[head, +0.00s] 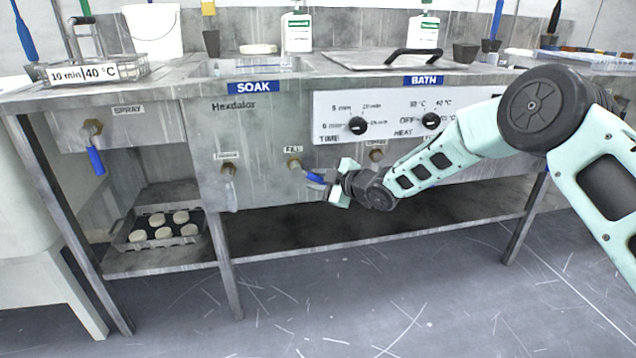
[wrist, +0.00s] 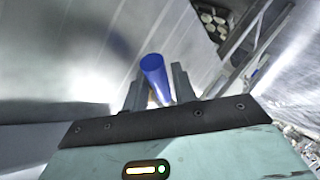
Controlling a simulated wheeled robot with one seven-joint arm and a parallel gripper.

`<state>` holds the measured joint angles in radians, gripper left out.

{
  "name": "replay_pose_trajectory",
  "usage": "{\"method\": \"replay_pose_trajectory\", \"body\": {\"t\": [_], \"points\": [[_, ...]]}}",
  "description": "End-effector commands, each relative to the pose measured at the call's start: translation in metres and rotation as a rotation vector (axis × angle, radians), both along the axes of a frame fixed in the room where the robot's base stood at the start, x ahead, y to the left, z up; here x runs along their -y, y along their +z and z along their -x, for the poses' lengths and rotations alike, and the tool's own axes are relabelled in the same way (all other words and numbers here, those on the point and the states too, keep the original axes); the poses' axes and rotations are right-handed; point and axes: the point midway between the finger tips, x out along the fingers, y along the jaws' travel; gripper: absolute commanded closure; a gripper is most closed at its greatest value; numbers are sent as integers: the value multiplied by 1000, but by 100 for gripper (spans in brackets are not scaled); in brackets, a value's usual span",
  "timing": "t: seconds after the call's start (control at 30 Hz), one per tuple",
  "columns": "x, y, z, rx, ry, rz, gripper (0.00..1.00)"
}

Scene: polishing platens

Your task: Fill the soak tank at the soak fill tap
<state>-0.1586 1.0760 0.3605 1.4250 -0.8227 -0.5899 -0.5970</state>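The fill tap (head: 294,163) is a brass fitting on the steel front panel under the blue SOAK sign (head: 254,87). Its blue handle (head: 314,177) points right and slightly down. My gripper (head: 329,185) is at the handle's outer end. In the wrist view the blue handle (wrist: 154,72) sits between both fingers, which look shut on it, with its end showing beyond them. The soak tank (head: 245,66) is the recessed basin in the counter behind the sign; its water level cannot be told.
A spray tap with a hanging blue handle (head: 96,161) is at left. Other brass fittings (head: 228,168) flank the fill tap. Control dials (head: 357,125) are above my gripper. A tray of round discs (head: 160,232) stands on the lower shelf. The floor in front is clear.

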Motion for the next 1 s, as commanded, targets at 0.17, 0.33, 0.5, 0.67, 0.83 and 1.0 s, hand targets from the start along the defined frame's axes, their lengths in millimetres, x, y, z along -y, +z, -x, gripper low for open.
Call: {"method": "replay_pose_trajectory", "body": {"t": [0.17, 0.33, 0.5, 0.67, 0.83, 1.0], "points": [[-2, 0, -1, 1, -1, 0, 73], [-1, 0, -1, 0, 0, 0, 87], [-1, 0, -1, 0, 0, 0, 100], [-1, -1, -1, -3, 0, -13, 100], [-3, -6, 0, -20, 0, -66, 100], [-7, -14, 1, -50, 1, -171, 100]]}}
